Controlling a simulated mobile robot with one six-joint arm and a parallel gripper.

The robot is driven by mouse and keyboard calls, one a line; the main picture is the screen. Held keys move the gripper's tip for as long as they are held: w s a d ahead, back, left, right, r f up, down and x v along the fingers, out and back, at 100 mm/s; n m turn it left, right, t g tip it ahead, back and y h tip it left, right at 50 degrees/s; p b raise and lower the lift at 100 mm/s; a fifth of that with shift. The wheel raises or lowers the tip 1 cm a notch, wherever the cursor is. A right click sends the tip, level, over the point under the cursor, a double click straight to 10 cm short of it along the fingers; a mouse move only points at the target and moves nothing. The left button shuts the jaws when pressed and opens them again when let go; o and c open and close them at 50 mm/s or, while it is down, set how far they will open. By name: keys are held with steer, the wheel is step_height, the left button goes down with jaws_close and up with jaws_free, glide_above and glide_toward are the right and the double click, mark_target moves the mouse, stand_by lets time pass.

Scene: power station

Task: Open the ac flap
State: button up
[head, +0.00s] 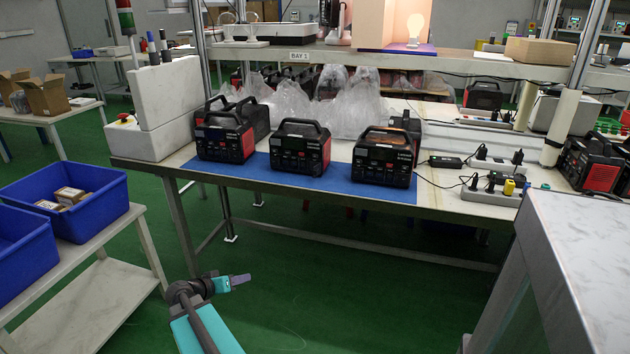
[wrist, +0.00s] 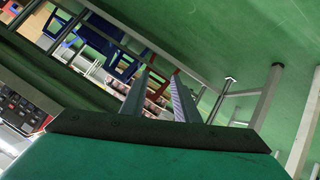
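Three black-and-red power stations stand upright in a row on a blue mat (head: 258,163) on the workbench: left (head: 224,140), middle (head: 300,148) and right (head: 385,158). Their front panels face me, but I cannot make out an AC flap on any of them. My gripper (head: 240,280) is low in front of the bench, over the green floor, well apart from the power stations. In the wrist view, my gripper (wrist: 162,76) has its two fingers apart with nothing between them. Part of a black-and-red power station (wrist: 22,108) shows at that view's left edge.
A white block (head: 165,95) stands at the bench's left end. Power strips (head: 490,193) and cables lie at its right. Blue bins (head: 88,205) are at left; a grey-topped surface (head: 585,250) is at right. Floor before the bench is clear.

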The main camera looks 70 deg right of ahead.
steer(key=s+d+r+m+g+h, duration=0.1)
steer(key=s+d+r+m+h, duration=0.3)
steer(key=d+r, duration=0.85)
steer(key=m+g+h, duration=0.2)
steer(key=m, duration=0.2)
glide_toward(315, 172)
steer(key=v, duration=0.4)
steer(key=shift+w+d+f, duration=0.1)
steer(key=shift+d+f, duration=0.1)
steer(key=shift+d, duration=0.1)
steer(key=shift+d, duration=0.1)
steer(key=shift+p+x, duration=0.45)
steer(key=shift+x, duration=6.35)
steer(key=shift+r, duration=0.1)
